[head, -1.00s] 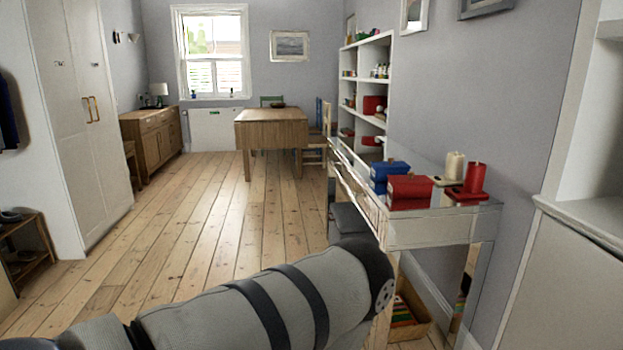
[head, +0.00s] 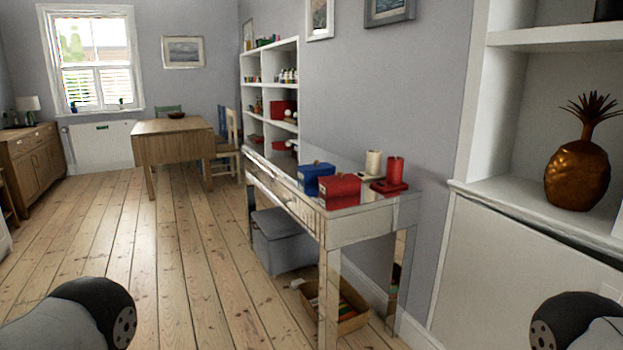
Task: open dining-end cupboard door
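A white lower panel (head: 515,275) at the right sits under an alcove ledge and may be a cupboard front. It looks closed, and no handle shows on it. A wooden sideboard (head: 35,165) with drawers and doors stands at the far left by the dining table (head: 172,140); its doors look shut. I cannot tell which of these, if either, is the dining-end cupboard. The tall white cupboard with handles is now almost wholly out of view. Neither gripper shows; only rounded parts of my arms are at the bottom left and bottom right.
A mirrored console table (head: 345,228) stands along the right wall with red box (head: 340,190), blue box (head: 314,177) and candles (head: 393,170). A grey bin (head: 282,240) and wooden crate (head: 352,316) are under it. A metal pineapple (head: 577,175) is on the ledge. Floorboards (head: 170,240) at the left are clear.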

